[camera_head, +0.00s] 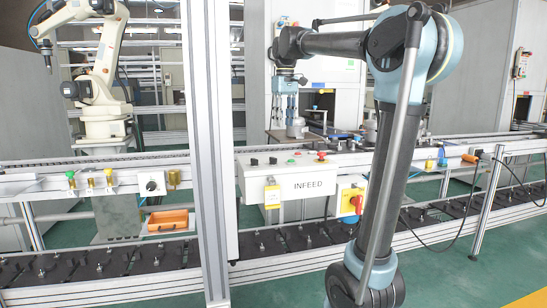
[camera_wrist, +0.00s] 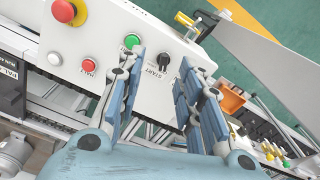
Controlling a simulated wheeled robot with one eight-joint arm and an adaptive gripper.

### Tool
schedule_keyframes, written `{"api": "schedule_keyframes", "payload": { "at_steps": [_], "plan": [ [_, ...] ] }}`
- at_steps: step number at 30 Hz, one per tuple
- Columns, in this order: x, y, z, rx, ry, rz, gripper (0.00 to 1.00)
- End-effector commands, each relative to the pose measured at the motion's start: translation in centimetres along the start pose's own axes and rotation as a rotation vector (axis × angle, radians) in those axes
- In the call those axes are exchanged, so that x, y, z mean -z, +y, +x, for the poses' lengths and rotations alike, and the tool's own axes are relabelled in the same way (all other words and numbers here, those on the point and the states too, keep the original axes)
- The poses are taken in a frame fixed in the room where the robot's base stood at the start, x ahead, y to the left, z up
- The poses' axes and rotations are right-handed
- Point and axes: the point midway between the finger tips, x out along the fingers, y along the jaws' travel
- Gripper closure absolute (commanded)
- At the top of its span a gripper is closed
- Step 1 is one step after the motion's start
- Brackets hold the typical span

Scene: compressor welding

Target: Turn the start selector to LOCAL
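The start selector (camera_wrist: 163,59) is a small black knob beside a START label on the white control panel (camera_wrist: 105,22) in the wrist view. In the head view it seems to be the black knob (camera_head: 273,160) on top of the INFEED box (camera_head: 310,186). My gripper (camera_wrist: 160,66) is open, with blue-padded fingers on either side of the knob in the picture. In the head view my gripper (camera_head: 286,112) points down above and behind the box, apart from it. The position the knob points to is too small to read.
A green button (camera_wrist: 132,41), a red button (camera_wrist: 88,62) and a red emergency stop on yellow (camera_wrist: 68,11) share the panel. An aluminium post (camera_head: 208,130) stands left of the box. An orange bin (camera_head: 167,220) is lower left.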

Motion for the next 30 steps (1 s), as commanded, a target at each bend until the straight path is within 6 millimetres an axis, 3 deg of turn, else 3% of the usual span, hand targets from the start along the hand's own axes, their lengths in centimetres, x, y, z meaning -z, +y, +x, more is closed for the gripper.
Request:
{"api": "schedule_keyframes", "payload": {
  "at_steps": [3,6,13,17,30],
  "plan": [
    [2.8,-0.8,-1.6,0.004,-0.013,-0.043,0.67],
    [4.2,-1.3,-2.4,0.006,-0.02,-0.065,0.67],
    [5.2,-1.7,-2.5,0.007,-0.024,-0.084,0.67],
    [5.1,-1.7,-1.1,0.007,-0.024,-0.083,0.67],
    [4.9,-1.7,6.5,0.007,-0.024,-0.082,0.67]
  ]
}}
